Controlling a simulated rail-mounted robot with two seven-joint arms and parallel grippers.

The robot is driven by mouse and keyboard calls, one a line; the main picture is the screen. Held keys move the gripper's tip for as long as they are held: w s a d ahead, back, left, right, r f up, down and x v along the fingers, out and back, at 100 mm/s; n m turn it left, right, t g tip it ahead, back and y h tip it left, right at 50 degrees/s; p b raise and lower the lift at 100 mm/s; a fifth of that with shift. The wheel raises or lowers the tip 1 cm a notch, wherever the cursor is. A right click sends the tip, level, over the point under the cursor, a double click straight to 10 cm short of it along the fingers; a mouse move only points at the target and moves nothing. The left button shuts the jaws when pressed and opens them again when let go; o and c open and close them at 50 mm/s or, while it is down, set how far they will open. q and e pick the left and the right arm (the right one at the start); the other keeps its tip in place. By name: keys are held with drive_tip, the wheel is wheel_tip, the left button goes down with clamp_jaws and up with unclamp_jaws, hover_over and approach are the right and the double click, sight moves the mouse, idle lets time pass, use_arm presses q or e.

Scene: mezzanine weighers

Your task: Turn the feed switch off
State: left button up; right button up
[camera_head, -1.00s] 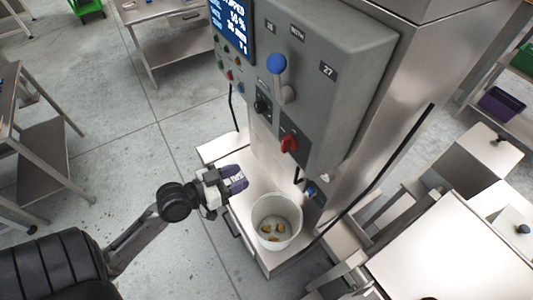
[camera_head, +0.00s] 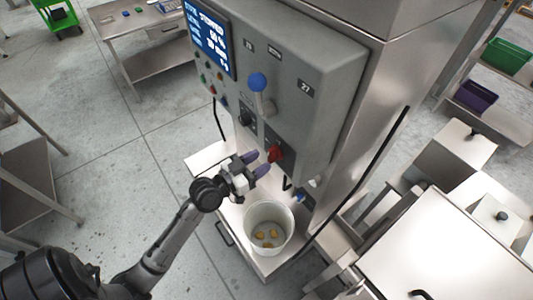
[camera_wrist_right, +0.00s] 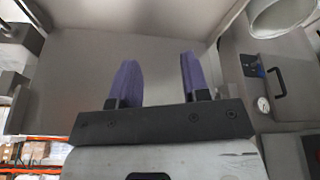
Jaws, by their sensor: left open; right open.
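A grey control panel (camera_head: 319,95) fills the upper middle of the head view. It bears a red rotary switch (camera_head: 276,153), a black knob (camera_head: 246,116) above left of it and a blue-ball lever (camera_head: 257,84). I cannot read which control is labelled feed. My left gripper (camera_head: 258,164) is open, its purple fingertips close to the red switch. Whether they touch it I cannot tell. My right gripper (camera_wrist_right: 158,78) is open and empty in the right wrist view, before a plain grey surface.
A white bucket (camera_head: 248,231) with a few yellowish pieces stands on the ledge below the panel. A lit screen (camera_head: 208,38) and small buttons are at the panel's left. Green (camera_head: 507,56) and purple (camera_head: 476,96) bins sit at right. Open floor lies left.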

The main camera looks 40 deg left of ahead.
sight(273, 154)
use_arm(q)
drive_tip(key=shift+w+d, duration=0.15)
drive_tip(key=shift+w, duration=0.6)
drive_tip(key=shift+w+d, duration=0.1)
drive_tip(key=shift+w, duration=0.6)
clamp_jaws()
